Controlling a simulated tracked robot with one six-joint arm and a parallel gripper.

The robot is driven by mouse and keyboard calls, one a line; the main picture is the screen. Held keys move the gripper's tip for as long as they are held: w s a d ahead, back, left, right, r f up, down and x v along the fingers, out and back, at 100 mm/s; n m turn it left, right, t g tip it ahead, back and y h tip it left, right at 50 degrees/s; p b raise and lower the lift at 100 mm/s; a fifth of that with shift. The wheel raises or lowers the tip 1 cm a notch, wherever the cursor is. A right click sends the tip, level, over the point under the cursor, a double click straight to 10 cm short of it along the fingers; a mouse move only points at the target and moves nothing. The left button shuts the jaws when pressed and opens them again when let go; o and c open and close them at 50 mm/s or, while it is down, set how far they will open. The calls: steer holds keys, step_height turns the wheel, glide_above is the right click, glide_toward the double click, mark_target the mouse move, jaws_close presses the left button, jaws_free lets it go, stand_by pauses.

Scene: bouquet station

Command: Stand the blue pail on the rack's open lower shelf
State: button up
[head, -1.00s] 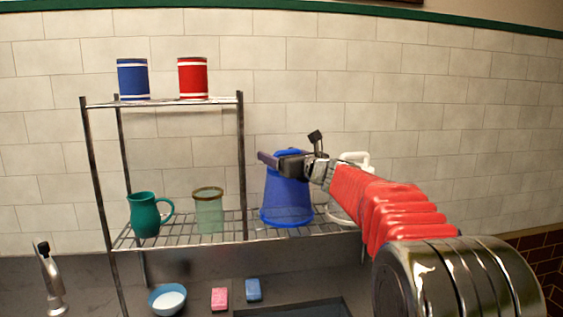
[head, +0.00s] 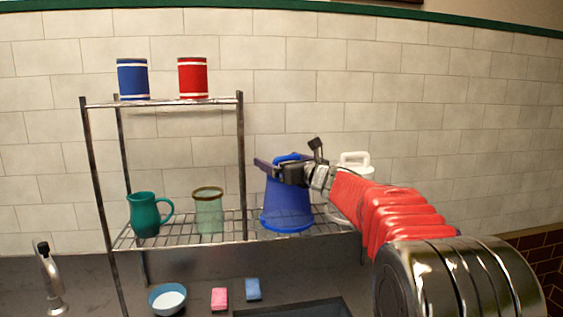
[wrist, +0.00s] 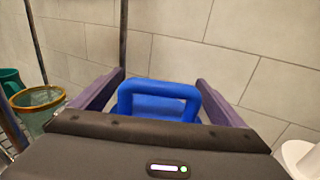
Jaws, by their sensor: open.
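The blue pail (head: 286,206) stands upright on the open right part of the rack's lower wire shelf (head: 180,238). Its base appears to rest on the wires. My gripper (head: 268,168) is at the pail's top. In the wrist view the blue handle (wrist: 158,90) stands between my two spread fingers, with a gap on each side. My gripper (wrist: 160,92) is open and does not hold the handle.
A green mug (head: 145,215) and a greenish glass (head: 208,211) stand on the lower shelf to the left. A white pitcher (head: 356,160) is right of the pail, partly behind my arm. Blue (head: 133,79) and red (head: 193,78) canisters stand on the upper shelf.

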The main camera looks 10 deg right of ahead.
steer(key=v, duration=1.2)
steer(key=shift+w+a, duration=0.1)
stand_by(0.5)
steer(key=s+a+f+n+g, duration=0.4)
steer(key=s+a+f+n, duration=0.2)
steer(key=s+n, duration=0.3)
steer(key=s+a+f+n+g, duration=0.3)
steer(key=s+a+f+n, duration=0.3)
steer(key=s, duration=0.5)
steer(key=s+d+f+n+g+h, duration=0.2)
steer(key=s+d+f+n+h, duration=0.1)
steer(key=s+f+n, duration=0.3)
steer(key=s+d+f+n+g+h, duration=0.2)
steer(key=s+d+f+n+h, duration=0.2)
steer(key=s+f+n, duration=0.3)
steer(key=s+d+n, duration=0.1)
steer(key=s+n, duration=0.2)
steer(key=s, duration=0.4)
steer(key=shift+s+f, duration=0.2)
steer(key=shift+s, duration=0.05)
steer(key=shift+d, duration=0.1)
